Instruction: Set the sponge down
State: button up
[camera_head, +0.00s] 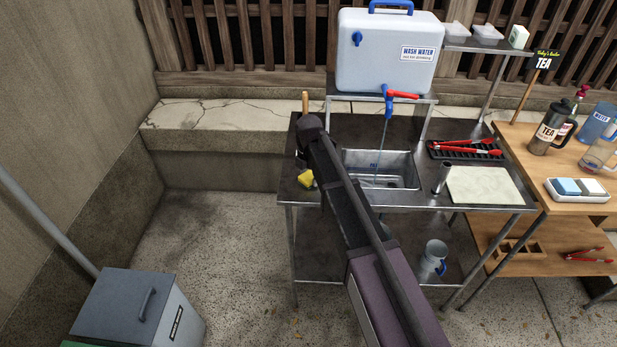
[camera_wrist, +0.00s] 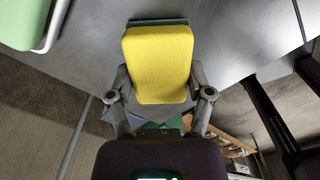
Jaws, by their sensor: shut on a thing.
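The yellow sponge (camera_wrist: 157,60) has a dark green backing and fills the middle of the wrist view. My gripper (camera_wrist: 160,96) has a finger at each side of it and is shut on it. The sponge also shows in the head view (camera_head: 305,179), at the left end of the metal sink table (camera_head: 330,198), left of the basin. Whether it touches the metal top I cannot tell. In the head view my arm hides most of the gripper.
The sink basin (camera_head: 397,172) is right of my arm, under the wash water tank (camera_head: 388,50) and its red-handled tap. A black rack with red tongs (camera_head: 465,148) and a pale board (camera_head: 482,185) lie farther right. A grey bin (camera_head: 135,305) stands on the floor at left.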

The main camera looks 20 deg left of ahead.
aim_at(309, 176)
jog(key=o, duration=1)
notch_tip(309, 176, up, 12)
jog(key=p, duration=1.2)
jog(key=shift+r, duration=0.1)
dwell(0.6)
